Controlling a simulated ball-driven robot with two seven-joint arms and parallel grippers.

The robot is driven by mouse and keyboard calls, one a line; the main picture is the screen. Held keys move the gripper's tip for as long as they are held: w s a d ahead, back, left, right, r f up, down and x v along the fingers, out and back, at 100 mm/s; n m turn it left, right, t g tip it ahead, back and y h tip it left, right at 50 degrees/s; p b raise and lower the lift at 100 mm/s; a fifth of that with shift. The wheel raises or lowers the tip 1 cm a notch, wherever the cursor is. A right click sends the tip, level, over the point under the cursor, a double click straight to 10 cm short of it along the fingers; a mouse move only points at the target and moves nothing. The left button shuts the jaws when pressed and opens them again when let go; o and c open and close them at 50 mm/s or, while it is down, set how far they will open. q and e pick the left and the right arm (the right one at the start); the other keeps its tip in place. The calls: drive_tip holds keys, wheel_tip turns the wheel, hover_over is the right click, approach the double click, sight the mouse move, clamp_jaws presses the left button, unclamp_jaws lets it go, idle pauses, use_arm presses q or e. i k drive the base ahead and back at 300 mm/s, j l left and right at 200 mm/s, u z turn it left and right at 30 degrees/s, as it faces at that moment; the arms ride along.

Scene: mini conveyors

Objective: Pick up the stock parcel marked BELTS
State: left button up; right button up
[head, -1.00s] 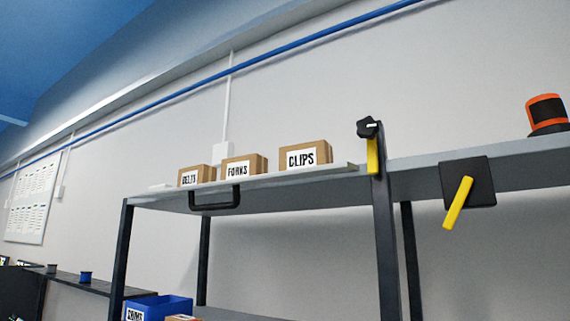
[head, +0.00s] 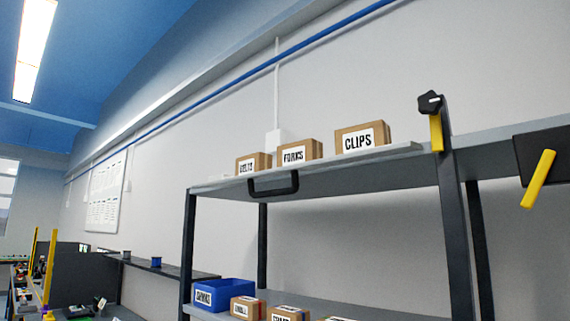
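The parcel marked BELTS (head: 246,167) is a small brown box with a white label, small and slightly blurred in the head view. It stands on a light tray (head: 330,161) on the top shelf, at the left of a row. The FORKS parcel (head: 294,155) and the CLIPS parcel (head: 358,141) stand to its right, with gaps between them. The tray has a black handle (head: 273,187) at its front. Neither of my grippers shows in the head view.
The rack has dark posts (head: 188,240) and a lower shelf with a blue bin (head: 223,294) and several brown boxes (head: 247,307). A black knob with a yellow lever (head: 436,130) is at the right post. A narrow wall shelf (head: 175,268) and a cluttered bench are at left.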

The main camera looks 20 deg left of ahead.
sight(259, 162)
drive_tip(key=j+z, duration=0.7)
drive_tip(key=z, duration=0.15)
drive_tip(key=k+j+z, duration=0.1)
drive_tip(key=j, duration=0.35)
drive_tip(key=k+j+z, duration=0.1)
drive_tip(key=j, duration=0.3)
drive_tip(key=k+j+z, duration=0.1)
drive_tip(key=k+j, duration=0.15)
drive_tip(key=j, duration=0.2)
drive_tip(key=k+j, duration=0.15)
drive_tip(key=j, duration=0.25)
drive_tip(key=k+j+z, duration=0.15)
drive_tip(key=j, duration=0.25)
